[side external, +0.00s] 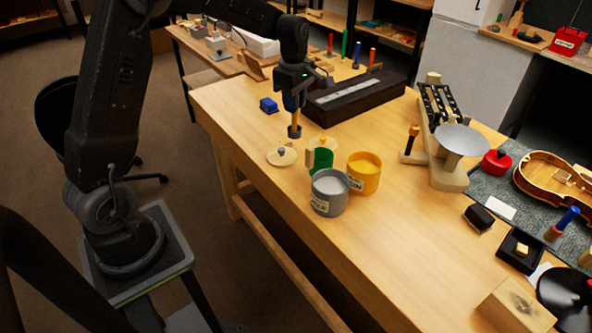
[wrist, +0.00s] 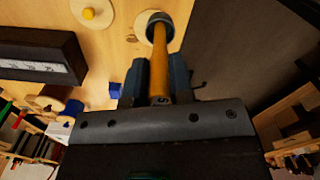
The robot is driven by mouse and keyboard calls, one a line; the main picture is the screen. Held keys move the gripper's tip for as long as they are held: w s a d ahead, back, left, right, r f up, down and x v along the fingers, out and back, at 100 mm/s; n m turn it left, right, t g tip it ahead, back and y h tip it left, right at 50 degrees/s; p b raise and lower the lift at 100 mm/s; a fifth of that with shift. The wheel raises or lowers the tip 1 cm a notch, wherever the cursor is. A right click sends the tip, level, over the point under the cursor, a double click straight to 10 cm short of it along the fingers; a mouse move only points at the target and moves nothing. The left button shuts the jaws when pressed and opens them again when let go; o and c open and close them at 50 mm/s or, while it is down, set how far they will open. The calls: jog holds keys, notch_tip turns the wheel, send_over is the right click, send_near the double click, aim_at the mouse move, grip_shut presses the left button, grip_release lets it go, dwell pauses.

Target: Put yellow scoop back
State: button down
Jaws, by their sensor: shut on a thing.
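My gripper (side external: 292,98) is shut on the yellow scoop, and holds it upright above the bench (side external: 230,100). The scoop's yellow-orange handle (wrist: 161,65) is between the fingers (wrist: 160,80), and its grey cup (side external: 294,131) hangs at the lower end. The cup is over or near a round wooden lid (side external: 282,157) with a grey knob; in the wrist view it covers part of that lid. A yellow jar (side external: 365,175), a grey jar (side external: 329,195) and a green jar (side external: 319,161) stand to the right. A second wooden lid (side external: 323,143) with a yellow knob is by the green jar.
A blue block (side external: 268,105) lies beyond the gripper. A long black box (side external: 355,97) is at the back. A wooden balance with a grey pan (side external: 461,140) stands to the right, near a violin (side external: 552,180). The bench's front left is clear.

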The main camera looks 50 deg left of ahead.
jog(key=s+a+f, duration=0.2)
jog(key=s+a, duration=0.4)
jog(key=s, duration=0.5)
jog(key=w+d+f, duration=0.7)
jog(key=d+f, duration=0.2)
jog(key=f, duration=0.1)
jog(key=shift+f+n, duration=0.3)
jog(key=shift+f, duration=0.15)
jog(key=c, duration=1)
grip_release()
